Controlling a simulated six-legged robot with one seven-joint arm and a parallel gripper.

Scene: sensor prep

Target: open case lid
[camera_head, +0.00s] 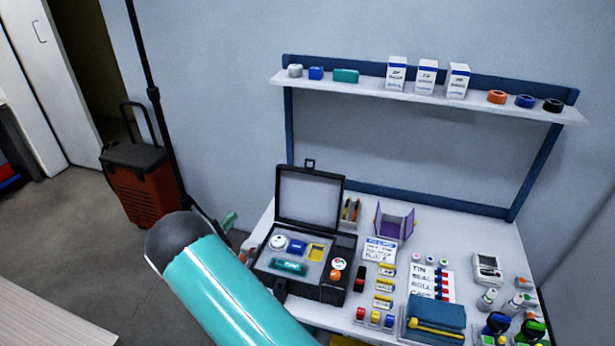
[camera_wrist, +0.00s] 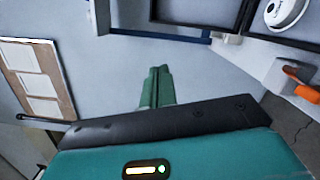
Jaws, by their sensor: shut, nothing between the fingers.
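The black case (camera_head: 313,291) sits on the left part of the white table. Its lid (camera_head: 310,198) stands up at the back, raised well away from the base, so the inside shows. In it lie a white round part, a blue part, a yellow part, a teal block and small round items. My gripper's green fingers (camera_wrist: 156,88) are shut together and empty in the wrist view. Only a green tip (camera_head: 230,220) shows past my arm in the head view, left of the case and apart from it. In the wrist view, part of the case (camera_wrist: 258,32) with a white disc shows at upper right.
Right of the case are a purple holder (camera_head: 394,222), yellow-labelled blocks, a blue pouch (camera_head: 436,318) and several bottles. A shelf (camera_head: 430,97) with white boxes and tape rolls is above. A red wheeled case (camera_head: 137,185) and a black pole stand at left.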

